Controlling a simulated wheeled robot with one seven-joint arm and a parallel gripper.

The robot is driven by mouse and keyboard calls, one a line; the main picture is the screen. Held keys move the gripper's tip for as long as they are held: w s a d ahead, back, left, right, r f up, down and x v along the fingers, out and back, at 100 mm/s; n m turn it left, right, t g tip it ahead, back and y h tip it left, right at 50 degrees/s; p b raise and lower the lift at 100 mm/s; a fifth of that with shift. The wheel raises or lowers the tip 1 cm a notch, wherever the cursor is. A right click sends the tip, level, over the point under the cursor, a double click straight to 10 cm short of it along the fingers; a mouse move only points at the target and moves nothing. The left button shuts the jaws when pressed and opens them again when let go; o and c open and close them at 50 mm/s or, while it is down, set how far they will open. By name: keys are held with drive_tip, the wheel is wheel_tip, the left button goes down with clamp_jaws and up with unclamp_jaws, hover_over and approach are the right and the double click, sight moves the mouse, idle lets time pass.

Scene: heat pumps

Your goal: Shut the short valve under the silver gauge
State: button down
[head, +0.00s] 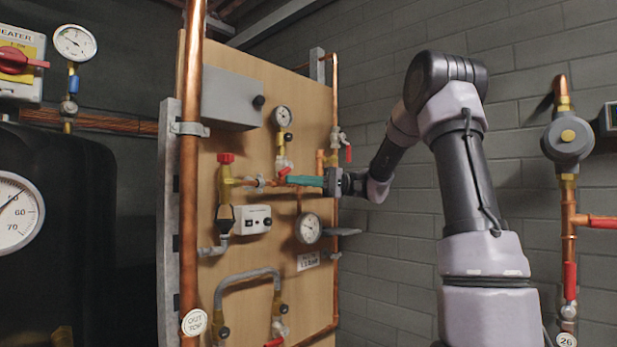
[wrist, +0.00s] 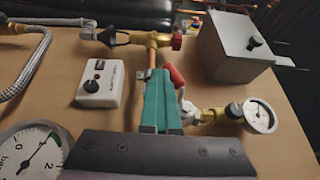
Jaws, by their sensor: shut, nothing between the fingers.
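A small round gauge with a silver-looking rim (head: 282,116) sits on a brass fitting on the wooden panel; it also shows in the wrist view (wrist: 260,117). Below it is a pale valve body with a short red lever (head: 284,171). In the wrist view the red lever (wrist: 174,75) slants beside my fingertips. My gripper (head: 291,180) has teal fingers, pressed together and empty; they also show in the wrist view (wrist: 159,74). The fingertips are right by the lever; I cannot tell whether they touch it. The fingers partly hide the lever's lower side.
A larger gauge (head: 308,228) sits below my gripper. A grey box (head: 231,98) is at upper left, a white control box (head: 252,219) at lower left. A red-capped brass valve (head: 226,172) and copper pipe are close on the left. Another red-handled valve (head: 348,150) is at right.

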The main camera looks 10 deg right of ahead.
drive_tip(key=shift+s+a+r+m+y, duration=0.35)
drive_tip(key=shift+a+m+y, duration=0.15)
drive_tip(key=shift+y, duration=0.3)
drive_tip(key=shift+s+a+r, duration=0.1)
drive_tip(key=shift+a, duration=0.05)
idle(0.4)
